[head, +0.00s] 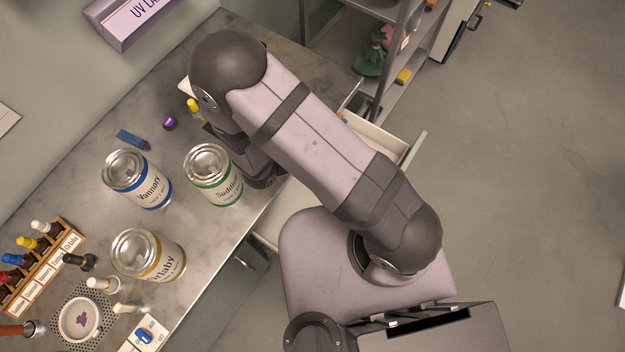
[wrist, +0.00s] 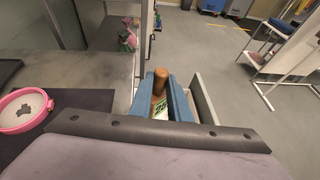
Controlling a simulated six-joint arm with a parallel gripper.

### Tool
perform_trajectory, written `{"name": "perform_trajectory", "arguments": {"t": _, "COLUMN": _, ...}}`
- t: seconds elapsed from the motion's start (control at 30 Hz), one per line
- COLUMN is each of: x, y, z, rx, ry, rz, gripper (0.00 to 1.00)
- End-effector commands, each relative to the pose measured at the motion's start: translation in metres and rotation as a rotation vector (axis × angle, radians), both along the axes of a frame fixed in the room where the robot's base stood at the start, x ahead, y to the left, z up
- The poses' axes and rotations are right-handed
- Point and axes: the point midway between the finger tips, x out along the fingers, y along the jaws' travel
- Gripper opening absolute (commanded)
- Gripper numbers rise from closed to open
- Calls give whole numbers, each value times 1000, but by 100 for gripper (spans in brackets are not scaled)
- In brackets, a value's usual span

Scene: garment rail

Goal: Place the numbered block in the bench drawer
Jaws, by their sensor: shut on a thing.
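In the wrist view, my gripper (wrist: 161,86) has two blue fingers closed on a brown wooden piece (wrist: 159,78) with a rounded end, which I take to be the numbered block. No number on it can be read. The bench drawer (wrist: 203,98) is open, and its pale wall shows just right of the fingers. The fingers and the held piece appear over the drawer. A green and white item (wrist: 160,112) shows between the fingers; I cannot tell what it is. In the head view, the open drawer (head: 411,150) shows beyond my arm, which hides my gripper and most of the drawer.
Several labelled cans, including a green-banded one (head: 212,172), stand on the bench left of my arm. A shelf unit (head: 385,95) stands beyond the drawer. A pink-rimmed dish (wrist: 24,110) lies at the left in the wrist view.

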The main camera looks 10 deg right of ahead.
Motion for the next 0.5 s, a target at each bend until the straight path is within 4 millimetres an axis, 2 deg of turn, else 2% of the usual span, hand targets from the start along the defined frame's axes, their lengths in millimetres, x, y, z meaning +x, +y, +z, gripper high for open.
{"name": "perform_trajectory", "arguments": {"t": 0.03, "x": -12, "y": -8, "z": -16, "rx": -2, "ry": 11, "rz": -21, "gripper": 0}}
{"name": "perform_trajectory", "arguments": {"t": 0.07, "x": -18, "y": -12, "z": -23, "rx": -1, "ry": 13, "rz": -35, "gripper": 0}}
{"name": "perform_trajectory", "arguments": {"t": 0.3, "x": -69, "y": -26, "z": -97, "rx": 4, "ry": 23, "rz": -130, "gripper": 0}}
{"name": "perform_trajectory", "arguments": {"t": 0.5, "x": -105, "y": -41, "z": -137, "rx": -5, "ry": 12, "rz": -202, "gripper": 0}}
